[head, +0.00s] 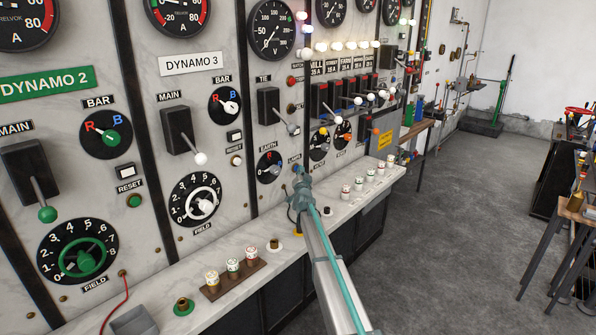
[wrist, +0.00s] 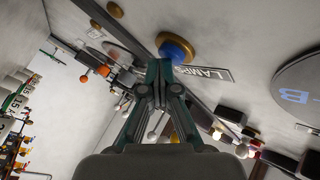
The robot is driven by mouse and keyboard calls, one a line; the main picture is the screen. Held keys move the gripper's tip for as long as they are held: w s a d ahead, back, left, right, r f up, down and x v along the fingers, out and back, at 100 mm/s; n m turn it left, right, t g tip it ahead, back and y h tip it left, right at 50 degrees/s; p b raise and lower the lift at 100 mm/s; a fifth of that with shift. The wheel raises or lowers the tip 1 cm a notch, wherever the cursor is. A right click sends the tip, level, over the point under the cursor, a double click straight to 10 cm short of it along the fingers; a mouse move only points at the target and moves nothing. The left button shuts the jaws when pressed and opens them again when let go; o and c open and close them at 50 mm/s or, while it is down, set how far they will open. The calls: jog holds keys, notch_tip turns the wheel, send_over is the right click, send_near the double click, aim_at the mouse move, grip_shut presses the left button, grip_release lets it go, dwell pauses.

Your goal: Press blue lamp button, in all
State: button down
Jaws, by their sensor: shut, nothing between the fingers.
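The blue lamp button (wrist: 177,50) sits in a round brass ring on the marble panel, beside a "LAMPS" label (wrist: 207,73). My gripper (wrist: 158,68) is shut and empty, its fingertips just in front of the button in the wrist view and covering its lower left part. I cannot tell whether they touch it. In the head view my gripper (head: 299,173) reaches the panel just below the small lamps label, right of the earth dial (head: 269,168). It largely hides the button there.
Levers with ball knobs (head: 292,129) stick out above and left of my gripper. A row of switches (head: 345,92) lies up to the right. Below runs a ledge (head: 330,212) with several white fuses (head: 346,193). The floor (head: 450,230) at right is open.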

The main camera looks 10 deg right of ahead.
jog(key=shift+s+d+b, duration=0.5)
jog(key=shift+s+b, duration=0.1)
jog(key=shift+b, duration=0.1)
jog(key=s+d+b, duration=0.1)
jog(key=s+b, duration=0.1)
jog(key=s+d+b, duration=0.1)
jog(key=d+b, duration=0.1)
jog(key=b, duration=0.1)
jog(key=shift+s+d, duration=0.2)
jog(key=shift+s, duration=0.15)
jog(key=shift+s, duration=0.1)
dwell(0.4)
